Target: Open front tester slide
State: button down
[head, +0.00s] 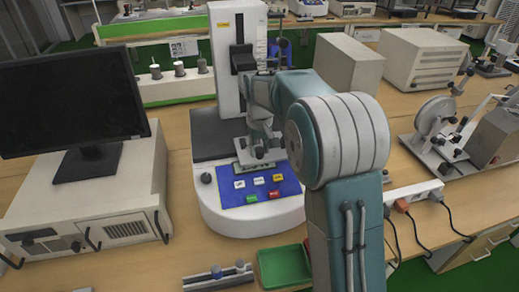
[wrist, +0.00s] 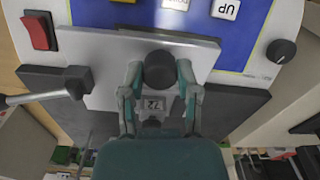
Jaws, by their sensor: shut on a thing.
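The tester (head: 228,50) is a tall white column on a rounded white base with a blue button panel (head: 262,190). My gripper (head: 258,153) is low over the base, just behind the panel. In the wrist view my gripper (wrist: 160,74) has its two fingers on either side of a round black knob (wrist: 160,68) and is shut on it. The knob stands at a light grey plate (wrist: 105,62), which appears to be the front slide, beside the blue panel. My arm hides part of the tester in the head view.
A black monitor (head: 70,100) on a beige unit (head: 90,205) stands left of the tester. A green tray (head: 285,265) lies in front. A power strip (head: 413,190) and a metal device (head: 440,125) are on the right. A metal lever (wrist: 35,98) is left in the wrist view.

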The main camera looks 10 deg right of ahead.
jog(key=shift+f, duration=0.15)
jog(key=shift+c, duration=1.7)
grip_release()
jog(key=shift+w, duration=0.1)
notch_tip(320, 180, up, 12)
